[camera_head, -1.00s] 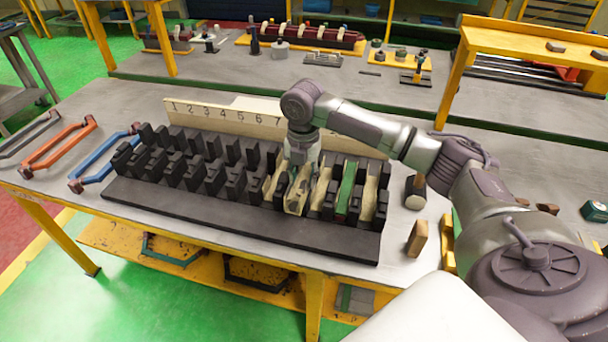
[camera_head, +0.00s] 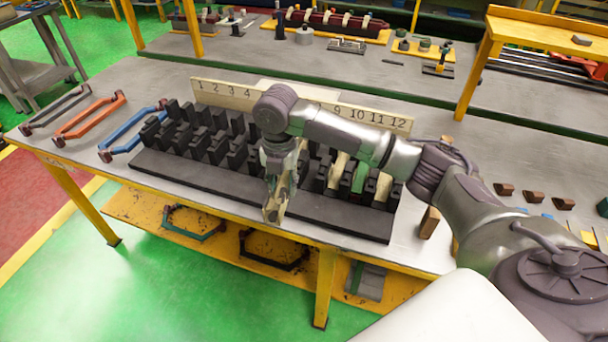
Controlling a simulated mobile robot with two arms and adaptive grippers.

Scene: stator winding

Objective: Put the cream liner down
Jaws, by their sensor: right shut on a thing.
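My right gripper (camera_head: 278,196) is shut on a cream liner (camera_head: 271,213), which hangs below the fingers over the front of the black slotted stator block (camera_head: 200,183). The fingers hide part of the liner, and I cannot tell whether it touches the block. Other cream liners (camera_head: 339,172) and a green piece (camera_head: 360,177) sit in slots at the right end of the block. My left gripper is not in view.
A numbered board (camera_head: 227,94) stands behind the block. Black, orange and blue coil frames (camera_head: 91,117) lie at the left of the table. A brown block (camera_head: 429,222) stands right of the stator. The table's front edge is close to the gripper.

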